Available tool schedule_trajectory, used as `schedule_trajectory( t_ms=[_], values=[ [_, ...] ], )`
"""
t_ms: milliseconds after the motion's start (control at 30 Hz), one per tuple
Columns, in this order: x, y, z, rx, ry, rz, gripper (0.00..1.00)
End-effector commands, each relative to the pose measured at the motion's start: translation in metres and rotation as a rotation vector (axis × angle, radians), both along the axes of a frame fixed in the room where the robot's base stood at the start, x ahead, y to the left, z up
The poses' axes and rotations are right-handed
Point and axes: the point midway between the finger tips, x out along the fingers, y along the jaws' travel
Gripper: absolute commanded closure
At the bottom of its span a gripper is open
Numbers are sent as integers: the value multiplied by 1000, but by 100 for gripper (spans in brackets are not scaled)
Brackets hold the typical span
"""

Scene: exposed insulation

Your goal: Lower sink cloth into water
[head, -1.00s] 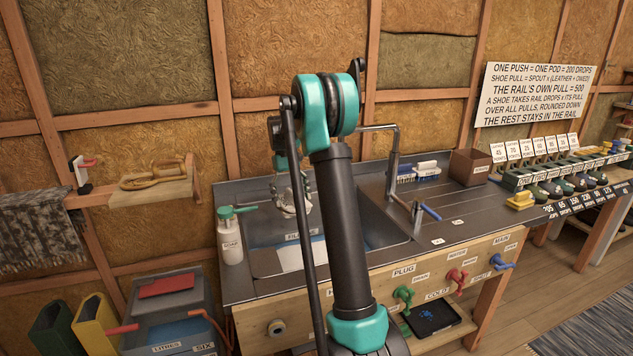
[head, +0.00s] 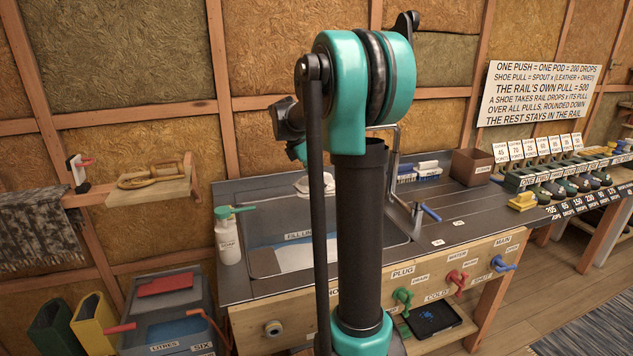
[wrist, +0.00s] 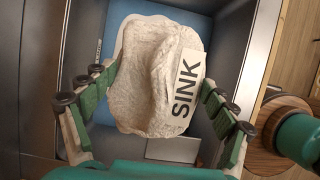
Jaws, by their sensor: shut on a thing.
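The sink cloth (wrist: 150,80) is a pale, crumpled cloth with a white SINK label, and my gripper (wrist: 157,88) is shut on it, its green-padded fingers on either side. In the head view a white bit of the cloth (head: 316,184) shows at the back of the sink, beside my arm. My arm hides the gripper there. The grey sink basin (head: 262,262) has a bluish floor area and a pale patch; its walls also surround the cloth in the wrist view (wrist: 240,35). I cannot tell the water level or whether the cloth touches it.
A white soap bottle with a green pump (head: 228,240) stands at the sink's left edge. The tap (head: 395,165) rises behind my arm. Brushes (head: 420,172) and a brown box (head: 471,166) stand at the back right. Coloured valves (head: 402,297) line the front panel.

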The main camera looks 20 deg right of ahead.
Motion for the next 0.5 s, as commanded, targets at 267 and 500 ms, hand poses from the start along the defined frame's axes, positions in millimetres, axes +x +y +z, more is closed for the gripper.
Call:
schedule_trajectory(
  t_ms=[267, 500],
  values=[
    [1, 0, -2, -3, 0, -2, 43],
    [1, 0, -26, -3, 0, -2, 43]
  ],
)
